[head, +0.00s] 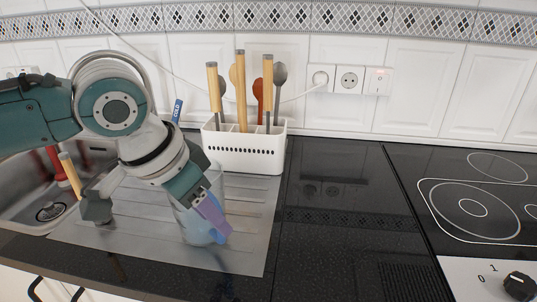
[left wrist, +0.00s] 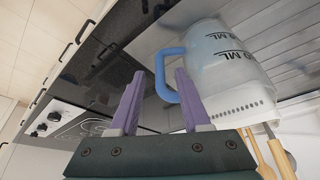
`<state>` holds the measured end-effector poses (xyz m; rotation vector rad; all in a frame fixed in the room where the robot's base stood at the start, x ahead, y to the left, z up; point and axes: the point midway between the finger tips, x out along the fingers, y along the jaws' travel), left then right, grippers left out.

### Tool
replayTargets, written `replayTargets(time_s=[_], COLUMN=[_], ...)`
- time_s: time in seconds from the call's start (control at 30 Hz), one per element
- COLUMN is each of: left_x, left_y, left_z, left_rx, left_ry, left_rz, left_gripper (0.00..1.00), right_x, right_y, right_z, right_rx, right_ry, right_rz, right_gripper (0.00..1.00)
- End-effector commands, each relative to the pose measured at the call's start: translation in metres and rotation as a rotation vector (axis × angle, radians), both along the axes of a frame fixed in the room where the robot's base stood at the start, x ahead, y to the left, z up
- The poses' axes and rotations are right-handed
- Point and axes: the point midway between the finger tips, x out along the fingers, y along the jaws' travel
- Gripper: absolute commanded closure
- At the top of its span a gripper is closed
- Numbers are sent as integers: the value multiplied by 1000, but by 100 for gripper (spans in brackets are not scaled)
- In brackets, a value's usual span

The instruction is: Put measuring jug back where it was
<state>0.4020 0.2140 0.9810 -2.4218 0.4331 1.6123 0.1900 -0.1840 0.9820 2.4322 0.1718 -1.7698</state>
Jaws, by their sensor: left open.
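The measuring jug (head: 190,226) is clear with a blue handle and stands on the grey ribbed drainboard (head: 245,245). In the left wrist view the jug (left wrist: 222,62) shows dark ML marks, and its handle (left wrist: 162,72) faces my gripper. My left gripper (head: 213,212) is in front of the jug's right side and hides part of it. In the left wrist view its purple fingers (left wrist: 157,90) are apart, with the handle's lower end near the gap between their tips. I cannot tell whether they touch the handle. My right gripper is not in view.
A white utensil holder (head: 245,153) with several wooden-handled tools stands behind the jug. A steel sink (head: 20,190) is at the left. The black counter (head: 335,235) right of the drainboard is clear, up to the hob (head: 470,205).

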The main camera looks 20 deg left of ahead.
Motion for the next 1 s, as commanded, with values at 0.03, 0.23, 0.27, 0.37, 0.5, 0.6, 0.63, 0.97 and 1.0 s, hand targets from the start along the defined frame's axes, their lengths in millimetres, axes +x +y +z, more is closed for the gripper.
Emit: replayTargets(time_s=[0.03, 0.23, 0.27, 0.37, 0.5, 0.6, 0.63, 0.97, 1.0], left_x=[-5, -20, -22, -27, -35, -52, -59, -161, -172], left_y=[2, 8, 9, 10, 4, -20, -30, -65, -59], left_z=[15, 54, 59, 70, 74, 61, 55, 25, 23], left_rx=[1, 2, 1, 0, -5, -21, -29, -44, -29], left_ry=[-1, -1, -2, 0, 3, 4, 2, 0, 15], left_rz=[-1, -1, -1, 1, -15, -67, -84, 34, 71], left_gripper=[53, 53, 53, 53, 53, 53, 53, 53, 53], right_x=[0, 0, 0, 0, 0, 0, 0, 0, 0], right_y=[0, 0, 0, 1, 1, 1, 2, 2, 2], right_z=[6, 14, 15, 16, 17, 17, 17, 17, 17], right_rx=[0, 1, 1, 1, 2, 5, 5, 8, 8], right_ry=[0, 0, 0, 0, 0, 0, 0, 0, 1], right_rz=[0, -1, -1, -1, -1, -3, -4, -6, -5], right_gripper=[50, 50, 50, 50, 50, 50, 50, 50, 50])
